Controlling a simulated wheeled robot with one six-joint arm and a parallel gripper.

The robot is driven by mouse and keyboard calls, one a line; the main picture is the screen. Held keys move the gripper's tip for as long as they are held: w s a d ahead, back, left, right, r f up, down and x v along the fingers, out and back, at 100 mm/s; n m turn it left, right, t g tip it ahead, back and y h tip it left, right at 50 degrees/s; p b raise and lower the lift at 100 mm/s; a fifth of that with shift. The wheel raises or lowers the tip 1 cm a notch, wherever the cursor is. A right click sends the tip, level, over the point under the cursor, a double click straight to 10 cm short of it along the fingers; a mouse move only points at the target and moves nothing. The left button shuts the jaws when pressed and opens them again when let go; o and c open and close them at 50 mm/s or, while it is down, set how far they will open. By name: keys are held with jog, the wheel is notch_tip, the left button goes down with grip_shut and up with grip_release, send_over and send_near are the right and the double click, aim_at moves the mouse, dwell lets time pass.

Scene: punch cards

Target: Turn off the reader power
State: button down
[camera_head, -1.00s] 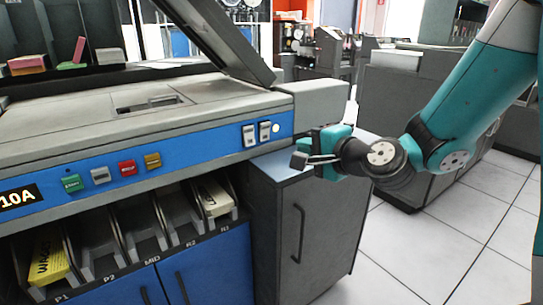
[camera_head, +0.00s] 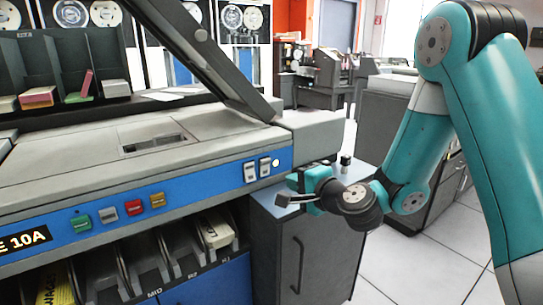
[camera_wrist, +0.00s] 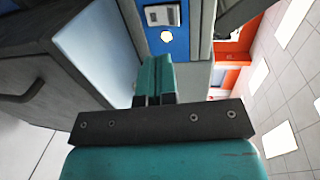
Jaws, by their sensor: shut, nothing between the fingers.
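The blue panel strip (camera_head: 187,199) on the front of the grey card machine carries two white rocker switches, a left one (camera_head: 250,172) and a right one (camera_head: 265,167). A small round lit lamp (camera_head: 277,161) sits just right of them. I cannot read the switch labels. The wrist view shows a switch (camera_wrist: 162,15) at the top, with the lamp (camera_wrist: 167,36) just below it. My gripper (camera_head: 292,179) is shut and empty, to the right of the switches and slightly lower, apart from the panel. Its teal fingers (camera_wrist: 156,62) point toward the panel in the wrist view.
Green, white, red and orange buttons (camera_head: 134,208) lie further left on the panel. Card pockets (camera_head: 150,262) are below. A grey cabinet with a light top (camera_head: 275,200) stands beneath my gripper, with a small dark knob-like object (camera_head: 346,162) behind. A raised slanted cover (camera_head: 205,65) stands above.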

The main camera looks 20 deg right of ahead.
aim_at(265, 165)
jog(key=p+x, duration=0.1)
jog(key=x, duration=0.2)
jog(key=p+x, duration=0.2)
jog(key=x, duration=0.1)
jog(key=r+p+x, duration=0.1)
jog(key=x, duration=0.2)
jog(key=shift+w+a+r+p, duration=0.1)
jog(key=shift+w+a+p, duration=0.05)
jog(key=shift+w+p, duration=0.2)
